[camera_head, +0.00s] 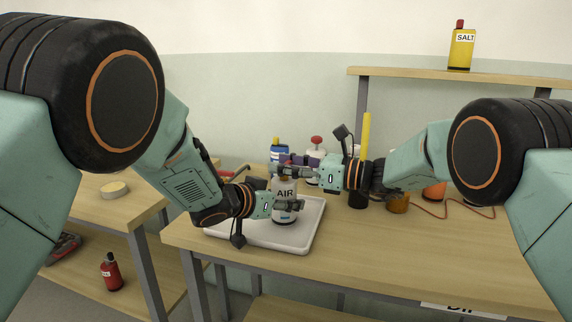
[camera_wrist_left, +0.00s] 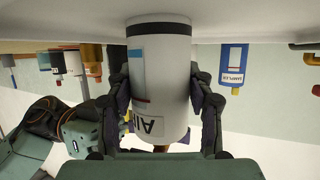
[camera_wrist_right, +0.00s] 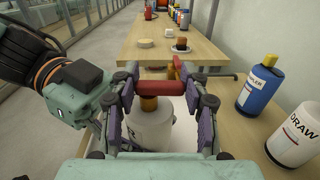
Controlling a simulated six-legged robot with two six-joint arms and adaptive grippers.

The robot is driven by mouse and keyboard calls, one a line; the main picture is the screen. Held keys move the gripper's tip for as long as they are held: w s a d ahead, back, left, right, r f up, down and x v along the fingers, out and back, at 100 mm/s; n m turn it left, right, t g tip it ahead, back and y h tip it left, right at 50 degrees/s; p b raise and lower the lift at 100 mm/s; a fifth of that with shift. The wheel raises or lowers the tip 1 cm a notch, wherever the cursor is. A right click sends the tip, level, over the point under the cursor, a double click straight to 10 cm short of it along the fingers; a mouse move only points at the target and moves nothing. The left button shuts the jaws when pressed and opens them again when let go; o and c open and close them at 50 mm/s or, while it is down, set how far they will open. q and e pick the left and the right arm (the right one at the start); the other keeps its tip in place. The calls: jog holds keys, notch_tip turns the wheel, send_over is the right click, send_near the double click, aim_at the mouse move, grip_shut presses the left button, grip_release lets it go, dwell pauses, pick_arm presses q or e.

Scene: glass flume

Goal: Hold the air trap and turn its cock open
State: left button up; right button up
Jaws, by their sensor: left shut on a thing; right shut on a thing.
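The air trap (camera_head: 284,188) is a white cylinder with an AIR label. It stands upright on a white tray (camera_head: 308,238). My left gripper (camera_head: 287,206) is shut around its body, with a finger on each side. In the left wrist view the trap (camera_wrist_left: 160,75) appears upside down between those fingers. My right gripper (camera_wrist_right: 163,88) is above it, shut on the red cock (camera_wrist_right: 160,87). The cock sits on an orange-brown neck (camera_wrist_right: 148,104) and lies crosswise in the right wrist view. My right fingers mostly hide it in the head view.
A blue bottle (camera_wrist_right: 259,88) and a white DRAW bottle (camera_wrist_right: 297,134) stand close behind the tray. A shelf (camera_head: 420,72) holds a SALT bottle (camera_head: 461,50). The front right tabletop is clear.

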jog(key=shift+c, duration=0.5)
jog(key=shift+g, duration=0.3)
jog(key=shift+a+n+g+y, duration=0.15)
jog(key=shift+n+g+y, duration=0.45)
jog(key=shift+n+g, duration=0.75)
jog(key=o, duration=1.2)
jog(key=d, duration=0.4)
jog(key=s+d, duration=0.1)
jog(key=d, duration=0.3)
jog(key=s+d, duration=0.1)
jog(key=d, duration=0.3)
jog(key=shift+a, duration=0.1)
jog(key=shift+c, duration=0.5)
